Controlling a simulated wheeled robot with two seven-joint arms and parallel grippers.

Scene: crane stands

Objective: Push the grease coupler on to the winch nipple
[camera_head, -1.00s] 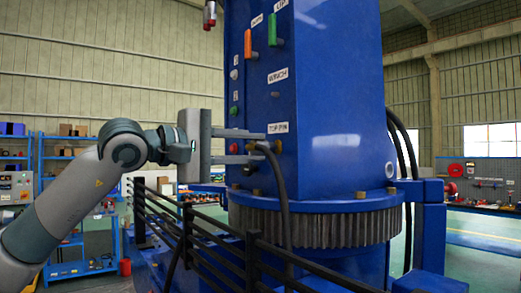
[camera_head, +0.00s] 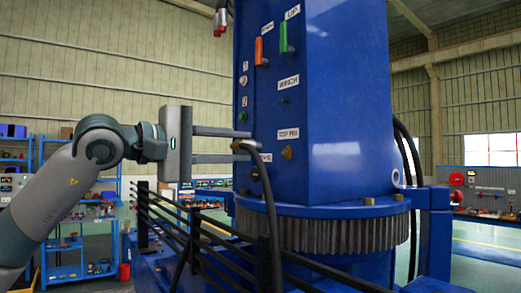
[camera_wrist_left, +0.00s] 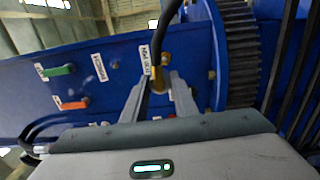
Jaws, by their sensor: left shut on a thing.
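My left gripper (camera_head: 245,146) comes in from the left in the head view, its two fingers shut on the brass grease coupler (camera_head: 240,146). A black hose (camera_head: 270,210) curves from the coupler down to the right. In the wrist view the coupler (camera_wrist_left: 157,72) sits between the fingertips (camera_wrist_left: 155,92). The winch nipple (camera_head: 285,99) is a small dark fitting under the WINCH label on the blue column, above and to the right of the coupler. The coupler looks apart from the panel, at the column's left edge; the exact gap cannot be told. My right gripper is not in view.
A brass fitting (camera_head: 287,152) sits under the TOP PIN label. Orange (camera_head: 258,51) and green (camera_head: 284,36) levers stick out higher up. A toothed ring (camera_head: 330,232) and black rails (camera_head: 190,240) lie below.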

